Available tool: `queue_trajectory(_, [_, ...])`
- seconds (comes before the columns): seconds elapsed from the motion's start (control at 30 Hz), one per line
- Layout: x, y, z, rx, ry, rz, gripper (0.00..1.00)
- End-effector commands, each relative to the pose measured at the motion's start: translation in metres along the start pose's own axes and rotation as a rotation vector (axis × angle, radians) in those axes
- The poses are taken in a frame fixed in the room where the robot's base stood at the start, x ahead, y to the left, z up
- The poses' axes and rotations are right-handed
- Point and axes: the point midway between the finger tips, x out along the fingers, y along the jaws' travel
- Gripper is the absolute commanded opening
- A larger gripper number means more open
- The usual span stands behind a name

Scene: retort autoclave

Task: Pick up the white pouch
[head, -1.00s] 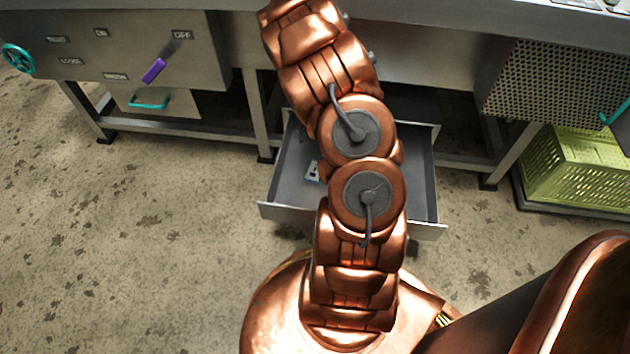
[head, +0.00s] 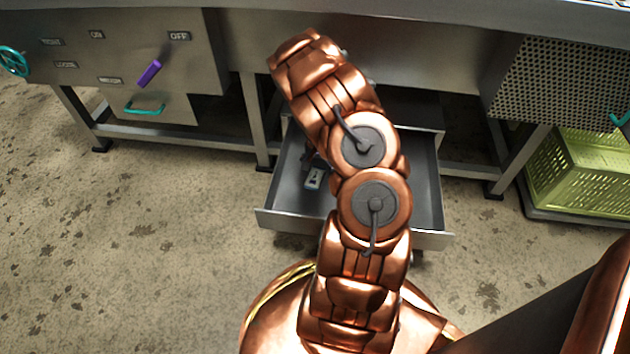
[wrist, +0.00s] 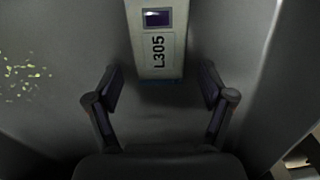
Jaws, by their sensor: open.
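The white pouch (wrist: 155,45) shows in the wrist view as a pale strip at the top centre, with a dark blue square and the print L305. My gripper (wrist: 162,88) is open. Its two dark fingers stand left and right of the pouch's near end, with a gap on each side. I cannot tell the height between fingertips and pouch. In the head view my arm hides most of my gripper and the drawer's middle.
Drawer walls rise on both sides in the wrist view. In the head view, a steel machine with a purple lever (head: 150,73) and a teal handle (head: 145,108) stands left. A green crate (head: 575,178) is at the right. The floor in front is open.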

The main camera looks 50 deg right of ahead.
Motion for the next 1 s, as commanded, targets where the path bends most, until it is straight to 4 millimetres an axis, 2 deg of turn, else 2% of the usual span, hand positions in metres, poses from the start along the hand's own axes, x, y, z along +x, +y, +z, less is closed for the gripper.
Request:
queue_trajectory(0.27, [0.0011,-0.0001,0.0,-0.001,0.0,0.0,0.79])
queue_trajectory(0.87, [0.0012,-0.0002,0.0001,-0.001,0.0,0.0,0.17])
queue_trajectory(1.0, [0.0012,-0.0002,0.0001,-0.001,0.0,0.0,0.17])
